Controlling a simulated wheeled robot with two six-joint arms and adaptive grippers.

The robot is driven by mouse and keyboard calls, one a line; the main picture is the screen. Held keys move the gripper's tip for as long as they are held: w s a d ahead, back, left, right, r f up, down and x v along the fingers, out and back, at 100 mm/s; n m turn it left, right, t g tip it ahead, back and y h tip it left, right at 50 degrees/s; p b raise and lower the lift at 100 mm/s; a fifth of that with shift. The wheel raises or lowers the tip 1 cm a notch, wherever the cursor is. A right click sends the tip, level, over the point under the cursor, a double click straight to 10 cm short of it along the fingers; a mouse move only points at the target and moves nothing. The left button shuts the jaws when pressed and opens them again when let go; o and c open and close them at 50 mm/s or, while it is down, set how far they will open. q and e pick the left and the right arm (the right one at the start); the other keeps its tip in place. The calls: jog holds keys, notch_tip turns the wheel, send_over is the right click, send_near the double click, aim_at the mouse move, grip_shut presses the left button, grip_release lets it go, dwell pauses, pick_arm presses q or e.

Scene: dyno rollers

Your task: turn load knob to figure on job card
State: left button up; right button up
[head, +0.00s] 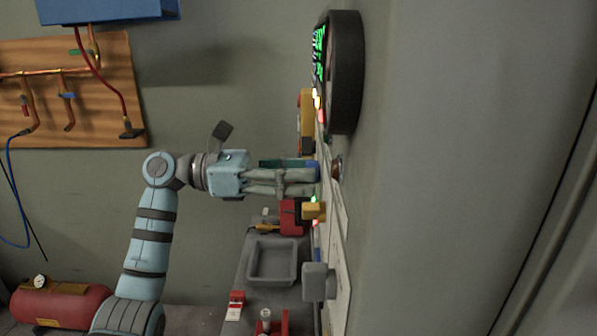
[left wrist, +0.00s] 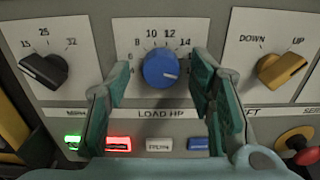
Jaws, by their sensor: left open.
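The blue load knob (left wrist: 161,68) sits on a pale panel above the label "LOAD HP", inside a number scale where 6, 8, 10, 12 and 14 show. Its white mark appears to point right and slightly down. My left gripper (left wrist: 160,85) is open, with one teal-padded finger on each side of the knob. I cannot tell whether the pads touch it. In the head view the left gripper (head: 305,178) reaches right to the panel, side-on, and a bit of blue shows at its tips. I cannot identify a readable job card. My right gripper is not in view.
A black knob (left wrist: 44,70) is left of the load knob and an orange knob (left wrist: 282,70) right. Lit green (left wrist: 73,141) and red (left wrist: 118,143) buttons sit below; a red mushroom button (left wrist: 306,155) is lower right. A grey tray (head: 273,262) lies on the shelf below.

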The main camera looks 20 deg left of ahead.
pick_arm(q)
jog(key=shift+c, duration=0.6)
jog(key=c, duration=1)
jog(key=shift+c, duration=0.2)
jog(key=shift+s+r+n+p, duration=0.1)
jog(key=shift+n+p, duration=4.35)
jog(key=shift+p, duration=0.55)
jog(key=shift+s+r+n+p, duration=0.1)
jog(key=shift+n+p, duration=4.35)
jog(key=shift+p, duration=0.5)
jog(key=shift+f, duration=0.1)
